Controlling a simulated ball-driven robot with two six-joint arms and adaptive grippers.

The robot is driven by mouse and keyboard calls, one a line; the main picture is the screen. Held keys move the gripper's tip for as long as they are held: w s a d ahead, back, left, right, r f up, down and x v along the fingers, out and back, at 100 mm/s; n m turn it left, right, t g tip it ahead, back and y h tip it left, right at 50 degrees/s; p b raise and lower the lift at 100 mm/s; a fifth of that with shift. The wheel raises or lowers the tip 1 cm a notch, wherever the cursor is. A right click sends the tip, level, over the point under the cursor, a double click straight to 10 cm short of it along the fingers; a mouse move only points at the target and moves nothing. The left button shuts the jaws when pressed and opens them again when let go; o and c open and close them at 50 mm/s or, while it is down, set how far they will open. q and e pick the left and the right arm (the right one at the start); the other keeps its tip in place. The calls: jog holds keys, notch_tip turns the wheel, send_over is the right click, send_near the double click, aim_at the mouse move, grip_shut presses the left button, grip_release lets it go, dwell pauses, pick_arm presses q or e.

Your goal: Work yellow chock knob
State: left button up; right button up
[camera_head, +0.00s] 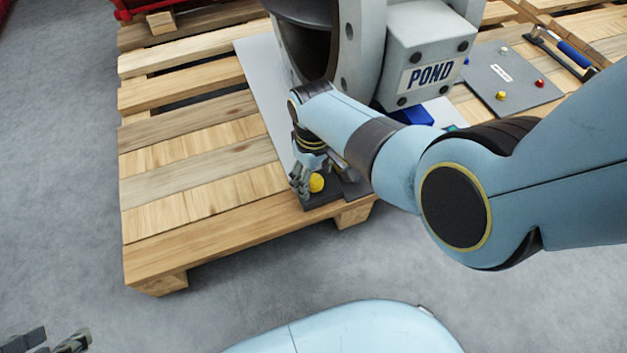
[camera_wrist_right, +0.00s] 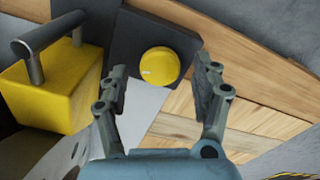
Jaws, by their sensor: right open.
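The yellow chock knob (camera_head: 316,183) is a round yellow knob on a dark block (camera_head: 322,201) near the pallet's front edge. In the right wrist view the knob (camera_wrist_right: 159,66) shows just beyond and between the fingertips. My right gripper (camera_head: 305,180) is open, its fingers (camera_wrist_right: 165,78) on either side of the knob's line, with nothing held. I cannot tell whether a finger touches the knob. My left gripper (camera_head: 50,343) shows only in part at the lower left corner of the head view; its jaw opening is unclear.
A yellow block with a dark handle (camera_wrist_right: 52,85) stands left of the knob in the wrist view. A grey panel with small knobs (camera_head: 512,82) lies at right. The wooden pallet (camera_head: 200,190) is bare at left.

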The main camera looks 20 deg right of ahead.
pick_arm(q)
jog(key=shift+w+f+t, duration=0.25)
jog(key=shift+f+t, duration=0.15)
jog(key=shift+f, duration=0.15)
pick_arm(e)
jog(key=shift+f, duration=0.45)
jog(key=c, duration=1.2)
jog(key=shift+o, duration=0.2)
